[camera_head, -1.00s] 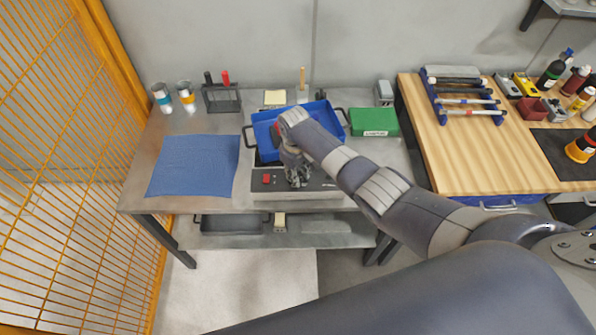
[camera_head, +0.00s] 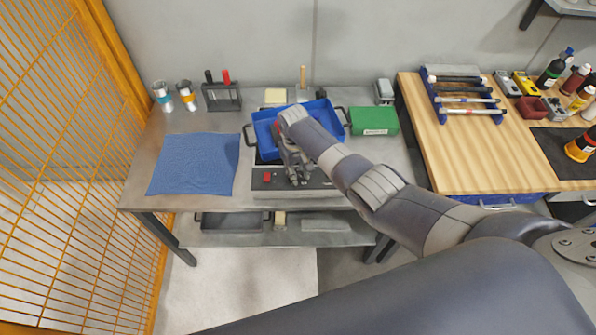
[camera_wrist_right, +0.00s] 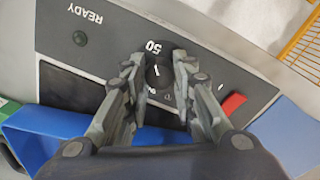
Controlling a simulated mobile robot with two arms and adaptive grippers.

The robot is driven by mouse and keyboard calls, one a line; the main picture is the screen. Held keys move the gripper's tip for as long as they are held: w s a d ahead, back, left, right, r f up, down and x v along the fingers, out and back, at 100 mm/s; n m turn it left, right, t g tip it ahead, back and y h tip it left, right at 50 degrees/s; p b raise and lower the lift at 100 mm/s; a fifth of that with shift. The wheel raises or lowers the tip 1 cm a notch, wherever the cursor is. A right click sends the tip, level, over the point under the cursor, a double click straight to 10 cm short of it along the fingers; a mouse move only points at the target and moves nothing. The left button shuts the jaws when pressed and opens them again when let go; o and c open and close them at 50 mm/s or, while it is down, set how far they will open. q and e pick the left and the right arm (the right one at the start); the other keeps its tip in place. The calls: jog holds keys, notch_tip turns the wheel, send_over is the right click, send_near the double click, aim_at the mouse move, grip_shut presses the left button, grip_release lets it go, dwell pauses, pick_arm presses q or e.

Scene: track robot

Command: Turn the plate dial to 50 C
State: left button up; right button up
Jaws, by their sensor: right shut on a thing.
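The hot plate's dark front panel (camera_head: 320,180) is at the front of the steel bench, below a blue tray (camera_head: 262,132). In the right wrist view, the round black dial (camera_wrist_right: 158,76) has a short white line on it. The line is slightly tilted, with one end toward the printed 50 (camera_wrist_right: 153,47). My right gripper (camera_head: 297,180) is over the panel. In the wrist view its two fingers (camera_wrist_right: 158,82) are closed on the dial from both sides. The fingers hide parts of the dial's scale. My left gripper is not in view.
A red switch (camera_wrist_right: 232,104) is beside the dial. A blue mat (camera_head: 193,165) lies on the bench at left, and a green box (camera_head: 373,122) stands at right. The orange mesh fence (camera_head: 70,160) borders the left side.

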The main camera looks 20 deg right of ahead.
jog(key=o, duration=1.1)
jog(key=shift+r, duration=0.1)
jog(key=r, duration=1.2)
jog(key=shift+s+a, duration=0.1)
jog(key=shift+a, duration=0.2)
jog(key=shift+f, duration=0.1)
